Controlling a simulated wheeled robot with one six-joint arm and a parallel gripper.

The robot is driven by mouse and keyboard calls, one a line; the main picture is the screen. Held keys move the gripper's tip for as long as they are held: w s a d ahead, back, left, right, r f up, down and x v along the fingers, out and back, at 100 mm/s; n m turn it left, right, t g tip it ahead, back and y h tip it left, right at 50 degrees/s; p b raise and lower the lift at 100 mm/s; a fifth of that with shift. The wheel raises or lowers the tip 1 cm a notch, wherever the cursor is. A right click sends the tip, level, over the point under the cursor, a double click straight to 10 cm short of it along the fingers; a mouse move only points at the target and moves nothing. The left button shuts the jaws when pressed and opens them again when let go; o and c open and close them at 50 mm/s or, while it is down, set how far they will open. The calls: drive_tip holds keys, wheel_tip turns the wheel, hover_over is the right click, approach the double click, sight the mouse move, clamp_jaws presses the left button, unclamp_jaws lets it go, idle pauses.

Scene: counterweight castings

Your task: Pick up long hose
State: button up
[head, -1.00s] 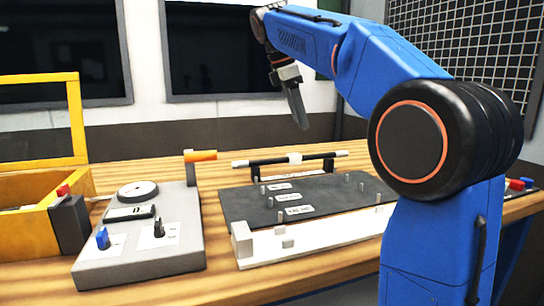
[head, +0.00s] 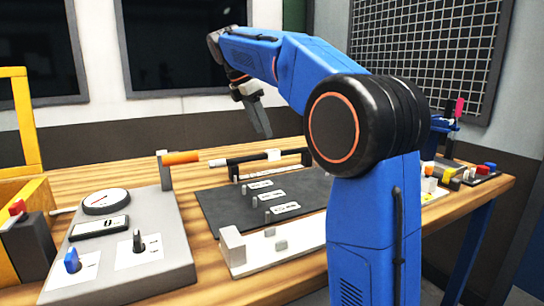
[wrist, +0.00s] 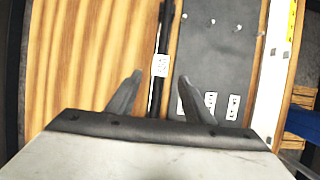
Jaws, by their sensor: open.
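The long hose (head: 248,160) is a thin black rod-like piece with pale ends and a white label. It rests on low dark supports along the back edge of the dark mat. My gripper (head: 264,132) hangs above it, pointing down, with a visible gap. In the wrist view the hose (wrist: 155,95) runs top to bottom between the two open fingers (wrist: 160,77), its white label just ahead of the fingertips. Nothing is between the fingers at their level that I can see held. The hose's lower end in the wrist view is hidden by the gripper body.
The dark mat (head: 222,207) with pegs and labels lies in front of the hose. A grey gauge box (head: 165,255) and an orange-handled tool (head: 181,158) stand to the left. A yellow frame (head: 24,125) is at far left. Small coloured items (head: 470,172) sit at right.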

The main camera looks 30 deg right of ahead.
sight(271, 150)
drive_tip(key=shift+x, duration=4.1)
drive_tip(key=shift+c, duration=0.6)
drive_tip(key=c, duration=1)
